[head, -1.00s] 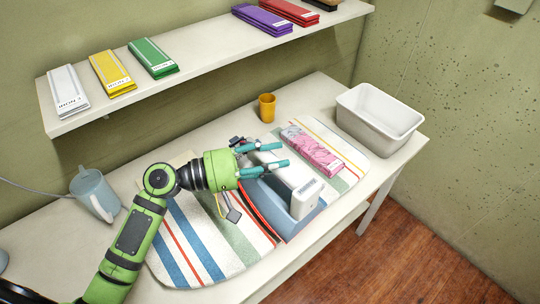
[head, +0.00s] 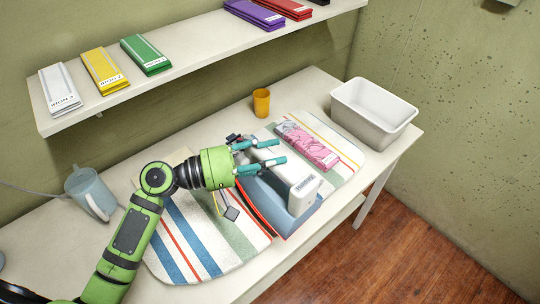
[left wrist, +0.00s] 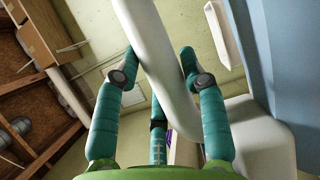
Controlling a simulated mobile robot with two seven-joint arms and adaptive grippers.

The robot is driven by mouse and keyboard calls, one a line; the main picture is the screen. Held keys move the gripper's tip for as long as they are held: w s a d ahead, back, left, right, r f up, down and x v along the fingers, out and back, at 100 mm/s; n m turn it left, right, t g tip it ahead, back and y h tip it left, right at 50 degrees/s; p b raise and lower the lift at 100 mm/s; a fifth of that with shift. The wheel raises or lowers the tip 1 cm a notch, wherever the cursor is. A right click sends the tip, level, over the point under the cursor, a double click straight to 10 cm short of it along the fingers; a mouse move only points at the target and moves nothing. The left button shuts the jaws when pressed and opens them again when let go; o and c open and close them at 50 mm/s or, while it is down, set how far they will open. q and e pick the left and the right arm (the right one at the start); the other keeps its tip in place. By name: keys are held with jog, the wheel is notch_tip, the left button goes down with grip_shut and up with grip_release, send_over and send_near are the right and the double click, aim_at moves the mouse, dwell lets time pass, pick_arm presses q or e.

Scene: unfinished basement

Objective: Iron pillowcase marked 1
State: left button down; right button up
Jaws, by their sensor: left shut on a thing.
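A folded pink patterned pillowcase (head: 307,147) with a white label lies flat on the striped ironing mat (head: 238,240). I cannot read its mark. A blue-and-white iron (head: 296,209) is over the middle of the mat, left of the pillowcase and apart from it. My left gripper (head: 264,154) is shut on the iron's white handle (head: 292,180). The left wrist view shows the handle (left wrist: 158,65) between the fingers, with the blue iron body (left wrist: 275,50) beside it. I cannot tell whether the iron touches the mat. My right gripper is not in view.
A white bin (head: 374,114) stands on the table at right, an orange cup (head: 261,102) behind the mat, a blue-grey jug (head: 91,194) at left. The wall shelf (head: 196,57) above holds several folded cloths.

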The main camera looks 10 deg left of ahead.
aim_at(251, 148)
pick_arm(q)
jog(key=shift+w+a, duration=0.15)
jog(key=shift+a, duration=0.1)
jog(key=shift+w+a, duration=0.2)
jog(key=shift+a, duration=0.1)
jog(key=shift+w+a+r+b, duration=0.1)
jog(key=shift+w+a+b, duration=0.6)
jog(key=shift+a, duration=0.25)
jog(key=shift+s+d, duration=0.35)
jog(key=shift+d, duration=0.05)
dwell(0.5)
jog(key=shift+s+d, duration=0.15)
jog(key=shift+d, duration=0.1)
dwell(0.8)
jog(key=shift+p, duration=0.3)
